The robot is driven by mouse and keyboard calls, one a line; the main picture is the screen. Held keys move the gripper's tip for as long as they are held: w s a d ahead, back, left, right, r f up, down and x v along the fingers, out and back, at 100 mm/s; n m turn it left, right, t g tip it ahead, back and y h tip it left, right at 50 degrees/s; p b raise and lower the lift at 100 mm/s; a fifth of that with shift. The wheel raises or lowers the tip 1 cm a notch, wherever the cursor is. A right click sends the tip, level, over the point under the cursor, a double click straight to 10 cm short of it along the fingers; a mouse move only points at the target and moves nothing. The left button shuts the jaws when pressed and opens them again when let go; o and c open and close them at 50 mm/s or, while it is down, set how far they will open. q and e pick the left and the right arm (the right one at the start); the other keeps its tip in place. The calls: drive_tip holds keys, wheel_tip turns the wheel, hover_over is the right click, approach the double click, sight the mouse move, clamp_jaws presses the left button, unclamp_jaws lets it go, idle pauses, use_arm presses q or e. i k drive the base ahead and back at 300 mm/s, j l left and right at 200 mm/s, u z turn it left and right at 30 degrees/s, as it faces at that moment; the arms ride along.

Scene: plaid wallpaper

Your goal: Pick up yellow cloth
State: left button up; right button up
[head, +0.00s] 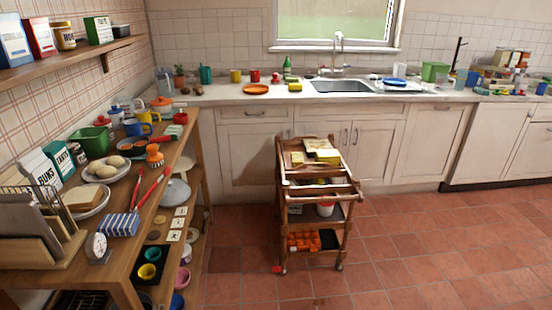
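A wooden trolley (350,188) stands on the floor in front of the white cabinets. On its top lie pale yellow flat items: a larger one (318,144) at the back, and a brighter yellow folded-looking one (328,156) at the right, which may be the yellow cloth. A small yellow block-like item (295,86) lies on the counter left of the sink; I cannot tell whether it is cloth or sponge. Neither of my grippers is in view.
A wooden side table (172,160) along the left wall is crowded with dishes, food packets and cups. The counter (225,94) with the sink (342,86) runs along the back. The tiled floor (430,255) right of the trolley is clear.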

sight(297, 158)
drive_tip(key=i+l+u, duration=0.3)
drive_tip(key=u, duration=0.15)
drive_tip(key=i+l+u, duration=0.25)
drive_tip(key=l+u, duration=0.25)
drive_tip(key=j, duration=0.1)
